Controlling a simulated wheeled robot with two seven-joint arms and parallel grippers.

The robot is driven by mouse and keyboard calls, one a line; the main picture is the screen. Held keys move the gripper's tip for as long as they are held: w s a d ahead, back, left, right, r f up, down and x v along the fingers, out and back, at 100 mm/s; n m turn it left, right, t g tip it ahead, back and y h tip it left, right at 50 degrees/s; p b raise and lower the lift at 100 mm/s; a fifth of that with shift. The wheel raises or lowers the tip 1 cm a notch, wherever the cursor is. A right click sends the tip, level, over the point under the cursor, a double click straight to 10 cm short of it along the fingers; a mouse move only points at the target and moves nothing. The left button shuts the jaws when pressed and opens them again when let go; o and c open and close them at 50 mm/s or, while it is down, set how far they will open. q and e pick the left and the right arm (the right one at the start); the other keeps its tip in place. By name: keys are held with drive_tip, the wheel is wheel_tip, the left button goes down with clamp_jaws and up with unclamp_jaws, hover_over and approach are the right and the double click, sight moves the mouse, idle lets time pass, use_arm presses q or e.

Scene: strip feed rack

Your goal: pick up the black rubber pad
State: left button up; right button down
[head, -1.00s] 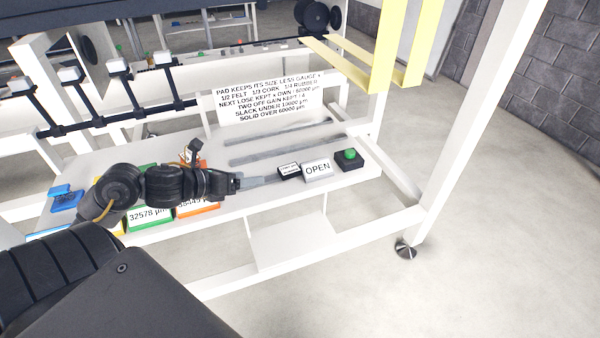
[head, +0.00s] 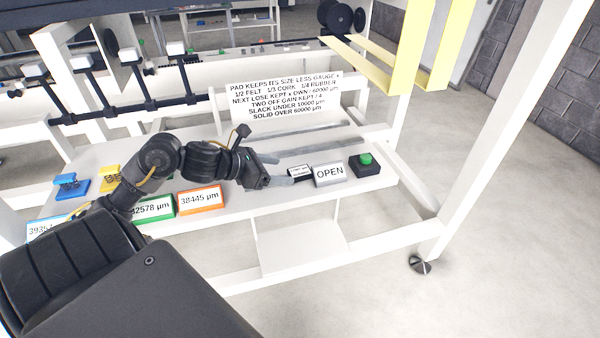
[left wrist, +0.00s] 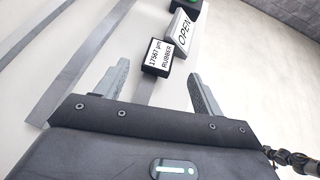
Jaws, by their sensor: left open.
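The black rubber pad (head: 300,172) lies on the white shelf, just left of the silver OPEN sign. In the left wrist view the pad (left wrist: 157,58) has a white label reading 17567 µm RUBBER. My left gripper (head: 283,171) is open at the pad's left side. In the left wrist view its fingers (left wrist: 157,72) are spread, with the near end of the pad between or just ahead of their tips. No contact between the fingers and the pad shows. My right gripper is not in view.
The OPEN sign (head: 329,173) stands close beside the pad, with a green button box (head: 366,164) beyond it. Grey strips (head: 305,146) run along the shelf behind. An orange-framed label (head: 200,199), a blue block (head: 71,186) and a yellow block (head: 109,178) are to the left.

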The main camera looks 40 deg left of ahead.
sight(302, 172)
use_arm(q)
drive_tip(key=shift+w, duration=0.25)
drive_tip(key=p+x, duration=0.1)
drive_tip(key=x, duration=0.3)
drive_tip(key=shift+w+d+f, duration=0.15)
drive_tip(key=shift+w+f, duration=0.15)
drive_tip(key=shift+c, duration=0.8)
drive_tip(key=c, duration=0.9)
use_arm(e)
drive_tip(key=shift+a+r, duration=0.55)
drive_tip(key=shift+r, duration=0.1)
